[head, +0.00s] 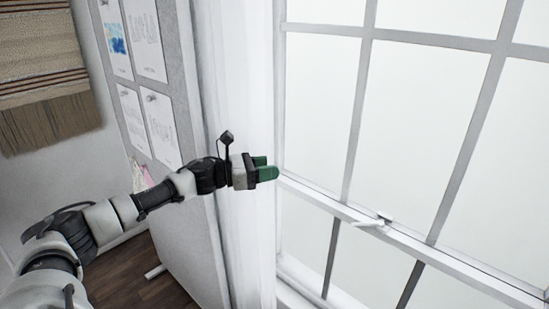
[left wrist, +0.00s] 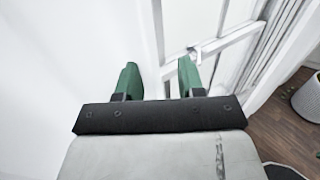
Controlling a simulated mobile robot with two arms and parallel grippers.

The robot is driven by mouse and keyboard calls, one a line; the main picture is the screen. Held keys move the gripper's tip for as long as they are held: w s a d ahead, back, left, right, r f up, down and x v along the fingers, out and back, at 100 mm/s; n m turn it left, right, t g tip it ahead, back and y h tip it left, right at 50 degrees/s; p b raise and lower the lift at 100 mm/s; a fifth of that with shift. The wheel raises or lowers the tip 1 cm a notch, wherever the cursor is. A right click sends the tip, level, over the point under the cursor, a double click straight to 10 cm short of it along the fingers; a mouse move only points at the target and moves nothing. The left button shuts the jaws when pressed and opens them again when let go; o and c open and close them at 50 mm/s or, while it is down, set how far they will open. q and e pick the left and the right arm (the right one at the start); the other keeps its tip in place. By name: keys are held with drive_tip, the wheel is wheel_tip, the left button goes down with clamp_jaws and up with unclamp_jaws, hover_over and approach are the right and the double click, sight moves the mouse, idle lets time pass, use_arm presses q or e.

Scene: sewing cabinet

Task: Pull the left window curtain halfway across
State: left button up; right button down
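The left window curtain (head: 245,85) is a white, sheer strip hanging along the left side of the window. It hangs roughly straight down, gathered at that side. My left gripper (head: 267,169) is in front of the curtain at mid height, with its green fingertips near the window's left edge. In the left wrist view, the two green fingers of my left gripper (left wrist: 159,77) stand apart with no cloth visibly pinched between them. A plain white surface fills the left of that view; I cannot tell whether it is curtain. My right gripper is not in view.
The tall window (head: 420,115) has grey bars and a white rail with a latch (head: 372,222). A grey board with pinned papers (head: 146,40) stands left of the curtain. A woven hanging (head: 45,70) is on the far-left wall. A light basket (left wrist: 307,100) stands on the wooden floor.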

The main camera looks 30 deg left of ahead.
use_arm(q)
drive_tip(key=shift+x, duration=0.85)
drive_tip(key=shift+c, duration=0.3)
clamp_jaws()
